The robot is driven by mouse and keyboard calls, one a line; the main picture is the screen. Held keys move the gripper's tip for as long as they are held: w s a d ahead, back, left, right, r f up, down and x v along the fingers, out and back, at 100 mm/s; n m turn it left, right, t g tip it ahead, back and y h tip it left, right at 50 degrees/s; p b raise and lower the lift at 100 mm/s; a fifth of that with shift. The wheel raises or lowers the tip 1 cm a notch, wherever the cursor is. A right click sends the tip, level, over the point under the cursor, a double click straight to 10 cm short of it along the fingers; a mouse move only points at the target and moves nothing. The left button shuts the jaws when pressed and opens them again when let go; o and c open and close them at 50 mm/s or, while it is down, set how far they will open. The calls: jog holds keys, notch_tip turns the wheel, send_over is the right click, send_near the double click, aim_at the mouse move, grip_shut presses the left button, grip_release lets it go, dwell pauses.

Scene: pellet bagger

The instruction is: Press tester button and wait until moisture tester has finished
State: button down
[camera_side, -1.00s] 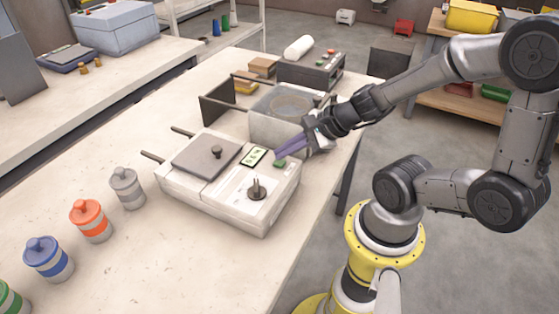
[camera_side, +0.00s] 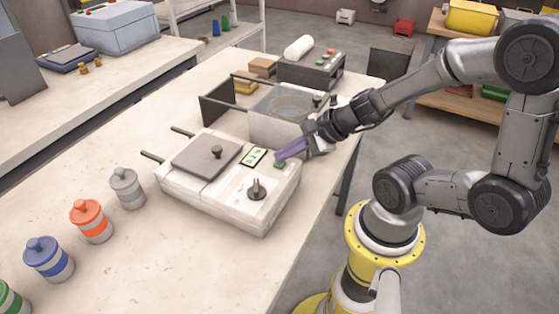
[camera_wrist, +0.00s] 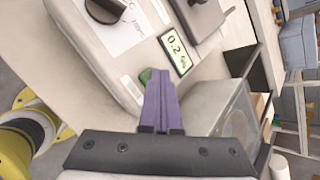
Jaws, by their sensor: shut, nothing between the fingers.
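The moisture tester (camera_side: 215,205) is a white box on the bench with a grey lid and a black knob (camera_side: 256,189). Its green button (camera_side: 280,165) is at the back right of its top; it also shows in the wrist view (camera_wrist: 145,76), partly covered by my fingers. The display (camera_side: 254,156) is lit green; in the wrist view (camera_wrist: 175,50) it appears to read 0.2. My gripper (camera_side: 279,158) has purple fingers, shut and empty, pointing at the button. The fingertips (camera_wrist: 158,72) are right beside or over the button; I cannot tell whether they touch it.
A clear-walled box (camera_side: 283,115) stands just behind the tester, close to my gripper. A dark control unit (camera_side: 312,70) is further back. Grey (camera_side: 127,188), orange (camera_side: 91,221) and blue (camera_side: 48,259) jars stand at the left. The bench front is clear.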

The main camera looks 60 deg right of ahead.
aim_at(284, 163)
jog(key=shift+r, duration=0.85)
jog(key=shift+r, duration=0.15)
jog(key=shift+r, duration=2.4)
